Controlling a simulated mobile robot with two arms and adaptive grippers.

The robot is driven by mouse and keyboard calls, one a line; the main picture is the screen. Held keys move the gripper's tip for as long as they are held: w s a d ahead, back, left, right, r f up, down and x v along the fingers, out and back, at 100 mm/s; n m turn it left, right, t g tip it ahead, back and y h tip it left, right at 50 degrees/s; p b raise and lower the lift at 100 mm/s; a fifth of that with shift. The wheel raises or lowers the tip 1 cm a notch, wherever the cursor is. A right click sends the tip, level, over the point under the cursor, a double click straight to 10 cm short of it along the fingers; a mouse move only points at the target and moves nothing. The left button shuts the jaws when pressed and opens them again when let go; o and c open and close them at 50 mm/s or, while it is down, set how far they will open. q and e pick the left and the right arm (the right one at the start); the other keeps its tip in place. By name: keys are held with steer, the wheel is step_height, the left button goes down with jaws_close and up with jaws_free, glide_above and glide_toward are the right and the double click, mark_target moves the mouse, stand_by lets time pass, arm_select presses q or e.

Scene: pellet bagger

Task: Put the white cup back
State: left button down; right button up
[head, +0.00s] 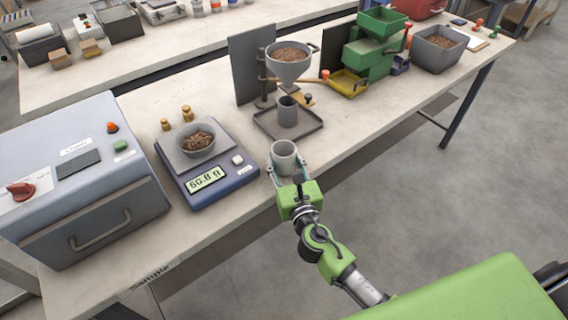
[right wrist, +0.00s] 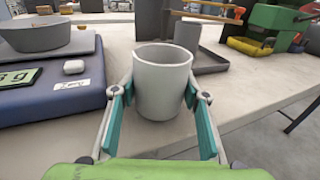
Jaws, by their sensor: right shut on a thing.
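The white cup (head: 285,157) is upright at the front edge of the table in the head view. My right gripper (head: 286,172) is shut on it, with a finger on each side. In the right wrist view the cup (right wrist: 162,85) sits between the teal finger pads of the gripper (right wrist: 160,108) and looks empty inside. I cannot tell whether its base touches the table. My left gripper is not in view.
A scale (head: 220,179) reading 60.8 g holds a bowl of pellets (head: 197,142) to the left. Behind the cup, a grey cup (head: 287,112) stands on a dark tray (head: 309,131) under a funnel (head: 289,68). Bare tabletop (head: 365,125) lies to the right.

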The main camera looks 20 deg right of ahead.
steer(key=shift+f, duration=0.3)
steer(key=shift+f, duration=0.2)
steer(key=o, duration=1.2)
steer(key=shift+c, duration=0.2)
steer(key=shift+r, duration=0.1)
steer(key=shift+r, duration=0.15)
steer(key=s+b, duration=0.2)
steer(key=s, duration=1)
steer(key=shift+a+r, duration=0.25)
